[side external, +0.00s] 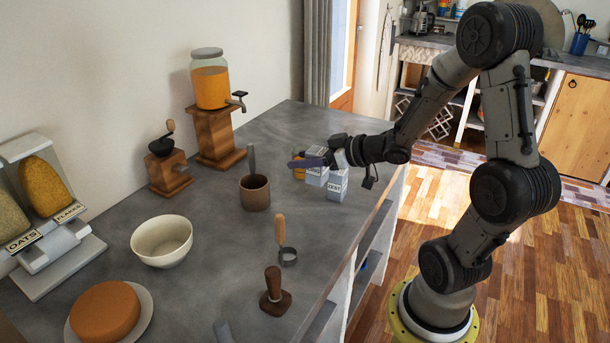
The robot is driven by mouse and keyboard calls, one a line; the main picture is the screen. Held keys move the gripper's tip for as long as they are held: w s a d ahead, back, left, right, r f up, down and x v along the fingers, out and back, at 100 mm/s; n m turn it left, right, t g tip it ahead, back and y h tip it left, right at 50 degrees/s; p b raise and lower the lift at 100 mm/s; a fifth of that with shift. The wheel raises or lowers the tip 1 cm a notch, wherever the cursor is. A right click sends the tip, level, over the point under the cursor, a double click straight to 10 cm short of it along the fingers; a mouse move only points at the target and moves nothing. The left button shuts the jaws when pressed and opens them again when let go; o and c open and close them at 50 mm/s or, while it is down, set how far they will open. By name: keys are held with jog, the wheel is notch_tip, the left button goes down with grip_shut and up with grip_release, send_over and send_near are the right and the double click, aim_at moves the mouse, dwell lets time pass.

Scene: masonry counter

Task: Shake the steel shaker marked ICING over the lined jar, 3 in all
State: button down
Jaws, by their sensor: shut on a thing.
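My gripper (307,161) reaches in from the right over the counter's far right part. It is shut on a pale steel shaker (316,176), with a bluish finger across its upper part. The shaker looks roughly upright; I cannot tell whether its base touches the counter. A second pale shaker (337,187) stands close beside it on the right. Both have dark lettering too small to read, so I cannot tell which is ICING. A small orange jar (298,174) is partly hidden behind the gripper and the held shaker; I cannot make out any line on it.
A brown cup (255,194) with a utensil stands to the left. A cream bowl (162,241), a wooden grinder (169,173), a drink dispenser (211,88) and a cake (104,311) are further left. A ring tool (287,256) and a tamper (275,296) are nearer. Bare counter lies between.

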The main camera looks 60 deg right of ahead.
jog(key=w+d+r+m+g+h, duration=0.1)
jog(key=w+d+r+m+h, duration=0.15)
jog(key=d, duration=0.35)
jog(key=w+d+r+m+h, duration=0.2)
jog(key=d+r+h, duration=0.1)
jog(key=d, duration=0.3)
jog(key=w+m+t+y, duration=0.3)
jog(key=w+m+t, duration=0.3)
jog(key=m, duration=1.2)
jog(key=shift+w+a+t, duration=0.3)
jog(key=shift+w+a, duration=0.05)
jog(key=shift+y, duration=0.25)
